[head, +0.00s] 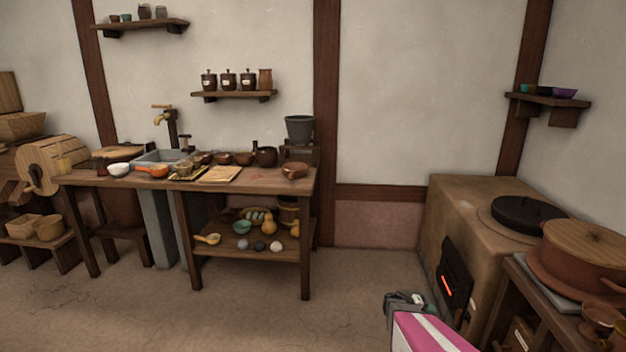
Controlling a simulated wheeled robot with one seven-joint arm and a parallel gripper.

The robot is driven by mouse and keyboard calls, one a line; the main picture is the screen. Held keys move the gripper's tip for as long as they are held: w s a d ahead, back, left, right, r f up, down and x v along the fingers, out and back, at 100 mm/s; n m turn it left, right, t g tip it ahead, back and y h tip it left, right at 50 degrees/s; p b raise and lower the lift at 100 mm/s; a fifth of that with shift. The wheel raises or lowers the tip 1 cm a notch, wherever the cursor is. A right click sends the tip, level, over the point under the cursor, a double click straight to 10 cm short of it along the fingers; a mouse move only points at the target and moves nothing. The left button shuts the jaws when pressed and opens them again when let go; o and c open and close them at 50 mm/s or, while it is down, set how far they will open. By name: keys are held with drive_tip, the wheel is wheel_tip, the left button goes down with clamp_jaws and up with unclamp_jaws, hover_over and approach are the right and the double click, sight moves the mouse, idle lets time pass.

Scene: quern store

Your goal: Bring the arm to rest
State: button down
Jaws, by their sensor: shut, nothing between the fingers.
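My arm (428,335), pink with a white stripe, reaches in from the bottom edge, right of the middle. My gripper (402,300), grey and dark, is at its end, shut and empty. It is seen over the bare floor, left of the stove, and appears apart from everything. The fingertips are small and partly hidden by the gripper's own body.
The clay stove (455,208) with a glowing firebox (452,275) stands close on the right. A side table (512,290) with a large lidded pot (575,262) is at the right edge. A crowded wooden worktable (255,182) stands left. The floor (345,280) between is clear.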

drive_tip(key=s+a+r+y, duration=0.4)
drive_tip(key=a+r+y, duration=0.1)
drive_tip(key=a, duration=0.5)
drive_tip(key=s+a+r+y, duration=0.4)
drive_tip(key=a+r, duration=0.4)
drive_tip(key=a, duration=0.2)
drive_tip(key=s+a+r+y, duration=0.5)
drive_tip(key=s+a+r, duration=0.1)
drive_tip(key=a, duration=0.4)
drive_tip(key=shift+s+r+g+y, duration=0.2)
drive_tip(key=shift+g+y, duration=0.1)
drive_tip(key=shift+g, duration=0.1)
